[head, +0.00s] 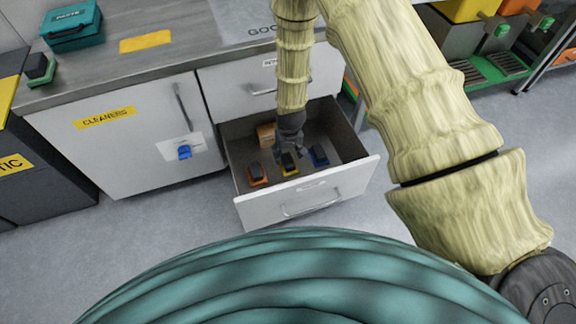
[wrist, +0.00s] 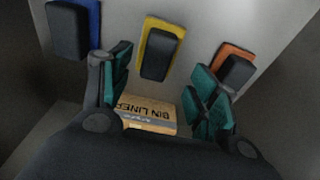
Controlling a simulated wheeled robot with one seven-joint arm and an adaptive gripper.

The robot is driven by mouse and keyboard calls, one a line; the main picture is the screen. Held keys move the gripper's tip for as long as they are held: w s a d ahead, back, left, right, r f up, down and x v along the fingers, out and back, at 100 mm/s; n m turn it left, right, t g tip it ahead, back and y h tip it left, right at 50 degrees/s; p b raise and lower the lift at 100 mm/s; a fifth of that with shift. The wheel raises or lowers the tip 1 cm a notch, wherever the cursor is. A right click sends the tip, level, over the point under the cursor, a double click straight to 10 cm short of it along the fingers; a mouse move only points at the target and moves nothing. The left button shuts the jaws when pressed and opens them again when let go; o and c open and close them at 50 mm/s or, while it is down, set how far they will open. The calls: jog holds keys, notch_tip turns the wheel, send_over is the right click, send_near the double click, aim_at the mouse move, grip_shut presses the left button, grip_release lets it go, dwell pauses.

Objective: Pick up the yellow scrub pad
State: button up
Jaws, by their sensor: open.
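The yellow scrub pad (head: 290,163) has a dark block on top and lies in the open drawer (head: 356,177), in the middle of a row of pads. In the wrist view the yellow pad (wrist: 175,67) lies flat on the drawer floor, ahead of and between my fingers. My gripper (head: 289,150) is inside the drawer, pointing down over the pad and partly hiding it. I cannot tell the exact height of the fingertips above the pad.
An orange pad (head: 257,175) and a blue pad (head: 318,155) lie on either side of the yellow one. A bin liner box (wrist: 150,116) lies near the drawer's back. Drawer walls surround my gripper. A worktop (head: 190,60) stands above.

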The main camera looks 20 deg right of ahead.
aim_at(288, 160)
jog(key=shift+w+d+f+b, duration=0.1)
jog(key=shift+w+f+b, duration=0.1)
jog(key=shift+f+b, duration=1)
jog(key=shift+w+d+f+b, duration=0.15)
jog(key=shift+f+b, duration=0.35)
jog(key=shift+f, duration=1.35)
jog(key=c, duration=1.1)
